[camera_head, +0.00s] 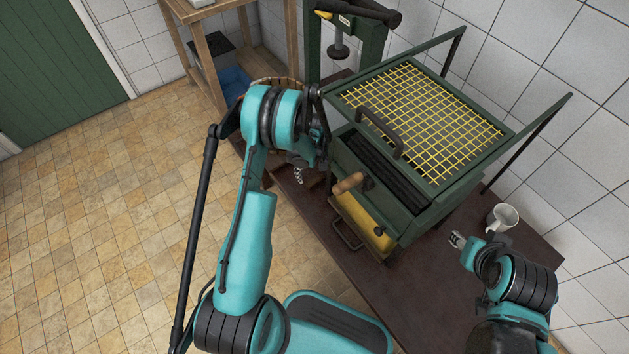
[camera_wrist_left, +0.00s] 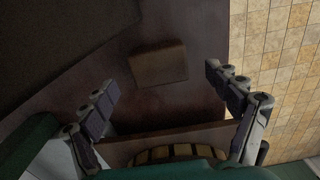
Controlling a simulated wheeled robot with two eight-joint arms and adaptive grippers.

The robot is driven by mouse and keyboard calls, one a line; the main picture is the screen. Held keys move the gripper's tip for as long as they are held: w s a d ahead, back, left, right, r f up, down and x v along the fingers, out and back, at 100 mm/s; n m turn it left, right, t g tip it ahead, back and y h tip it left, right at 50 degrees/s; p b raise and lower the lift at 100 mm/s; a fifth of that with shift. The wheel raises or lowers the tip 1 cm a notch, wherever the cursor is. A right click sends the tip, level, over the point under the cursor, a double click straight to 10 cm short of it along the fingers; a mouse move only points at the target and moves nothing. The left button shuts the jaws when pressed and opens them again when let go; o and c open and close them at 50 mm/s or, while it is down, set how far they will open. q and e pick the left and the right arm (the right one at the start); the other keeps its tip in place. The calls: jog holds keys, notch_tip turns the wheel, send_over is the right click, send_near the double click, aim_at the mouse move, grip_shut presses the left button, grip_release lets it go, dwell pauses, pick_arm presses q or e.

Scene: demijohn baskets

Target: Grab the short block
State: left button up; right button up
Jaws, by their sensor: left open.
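The short block (camera_wrist_left: 158,63) is a small brown block lying on a dark reddish-brown surface in the left wrist view. It is ahead of my left gripper (camera_wrist_left: 163,88), roughly between the directions of the two fingers. The fingers are spread wide apart, with nothing between them, and do not touch the block. In the head view my left gripper (camera_head: 303,168) is over the table's left edge, partly covered by its own wrist; I cannot make out the block there. My right gripper (camera_head: 457,240) is near the mug; its opening is too small to judge.
A white mug (camera_head: 502,216) stands on the dark table (camera_head: 390,300). A slatted wooden tub (camera_wrist_left: 170,153) is near my left wrist. Tiled floor is open at left.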

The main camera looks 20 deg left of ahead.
aim_at(314, 177)
pick_arm(q)
notch_tip(314, 177, down, 4)
jog(key=shift+f+b, duration=0.2)
jog(key=shift+b, duration=0.75)
jog(key=shift+d+r, duration=0.1)
jog(key=shift+c, duration=0.6)
jog(key=c, duration=1.2)
pick_arm(e)
notch_tip(314, 177, down, 2)
jog(key=shift+f, duration=0.15)
pick_arm(q)
jog(key=shift+r, duration=0.1)
